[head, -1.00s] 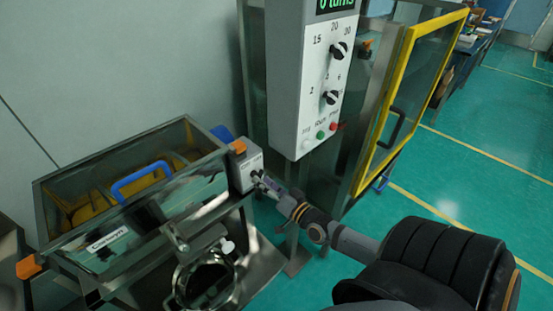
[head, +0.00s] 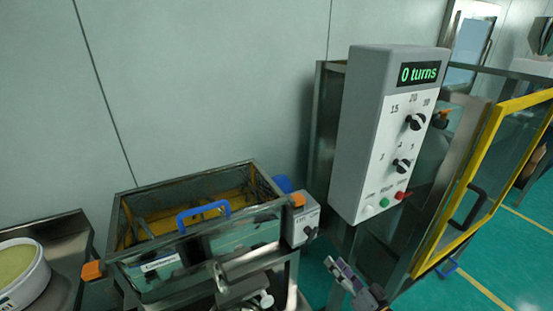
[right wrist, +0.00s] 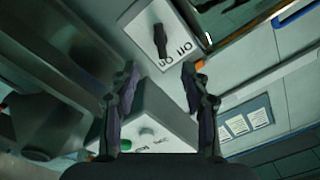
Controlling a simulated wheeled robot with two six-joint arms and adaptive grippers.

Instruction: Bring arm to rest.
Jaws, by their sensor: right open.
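My right gripper (head: 338,268) is low in the head view, below and right of the small grey switch box (head: 301,226). It stands apart from the box's dark knob (head: 310,233). In the right wrist view its two fingers (right wrist: 159,70) are spread with nothing held between them. A pale box with a black knob (right wrist: 160,40) shows beyond the fingertips. Only the end of the right arm is in the head view. My left gripper is not in view.
A glass-sided machine with a blue handle (head: 203,209) stands left of the gripper. A tall white control panel (head: 375,150) reading "0 turns" and a yellow-framed door (head: 487,165) stand to the right. A round white container (head: 35,280) is at far left. Green floor shows at right.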

